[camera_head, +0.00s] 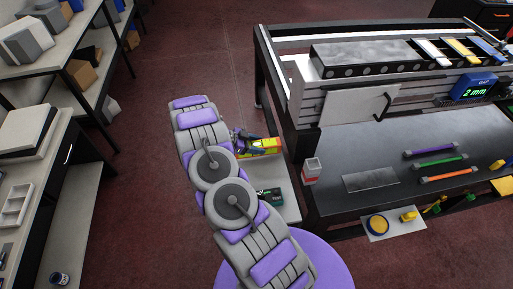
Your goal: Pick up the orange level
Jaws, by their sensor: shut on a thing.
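My gripper (240,138) is at the end of my grey and purple arm, by the left side of the black table. The fingers are small, dark and partly hidden by my arm.
A dark green box (270,196) lies on the side shelf. Shelving (75,50) stands left; the red floor between is clear.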

